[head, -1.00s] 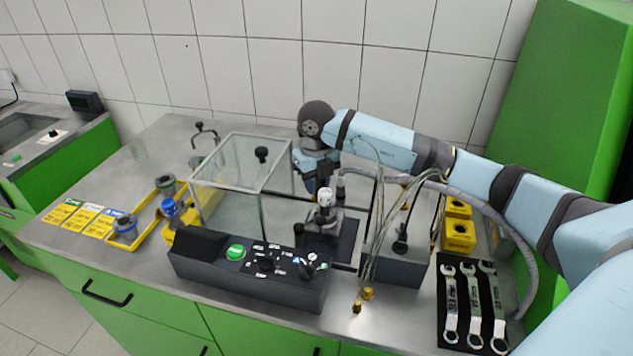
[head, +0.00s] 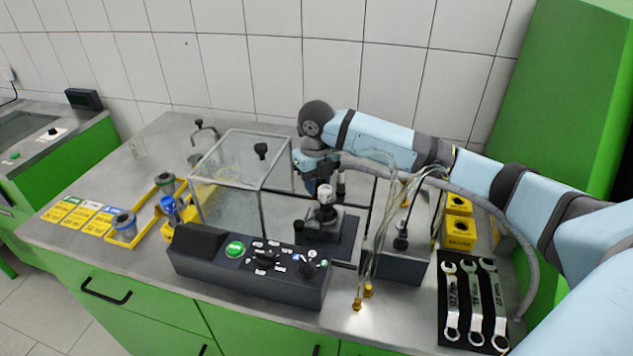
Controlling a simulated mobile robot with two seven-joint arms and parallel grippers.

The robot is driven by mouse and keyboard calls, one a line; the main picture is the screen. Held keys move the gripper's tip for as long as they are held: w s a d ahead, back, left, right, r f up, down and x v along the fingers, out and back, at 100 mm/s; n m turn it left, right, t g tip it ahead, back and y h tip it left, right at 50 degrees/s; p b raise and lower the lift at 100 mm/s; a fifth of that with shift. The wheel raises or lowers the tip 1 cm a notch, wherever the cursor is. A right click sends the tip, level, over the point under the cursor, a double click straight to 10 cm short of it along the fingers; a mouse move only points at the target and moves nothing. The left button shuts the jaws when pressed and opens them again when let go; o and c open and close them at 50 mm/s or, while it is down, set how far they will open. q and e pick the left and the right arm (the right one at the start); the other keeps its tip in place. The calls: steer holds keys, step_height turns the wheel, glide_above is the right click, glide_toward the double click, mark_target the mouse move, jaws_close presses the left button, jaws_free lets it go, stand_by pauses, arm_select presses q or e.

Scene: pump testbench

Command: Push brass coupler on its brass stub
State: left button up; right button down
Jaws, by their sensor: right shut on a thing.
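My right gripper (head: 318,182) is at the back of the bench, just behind the pump (head: 326,197) with its pale top. It points down and is shut. The coupler itself is hidden by the gripper and pump. The brass stub cannot be made out, nor whether the coupler touches it. My left gripper is not in view.
A clear tank (head: 225,190) stands left of the gripper. A dark control box (head: 250,272) with a green button is in front. A grey box (head: 405,262), yellow blocks (head: 459,233) and wrenches (head: 475,300) lie right. A yellow tray (head: 145,212) is left.

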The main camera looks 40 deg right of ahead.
steer(key=shift+f, duration=0.2)
steer(key=c, duration=0.9)
jaws_free()
steer(key=shift+o, duration=0.2)
steer(key=shift+r, duration=0.1)
steer(key=shift+r+p, duration=2)
steer(key=shift+r, duration=1.45)
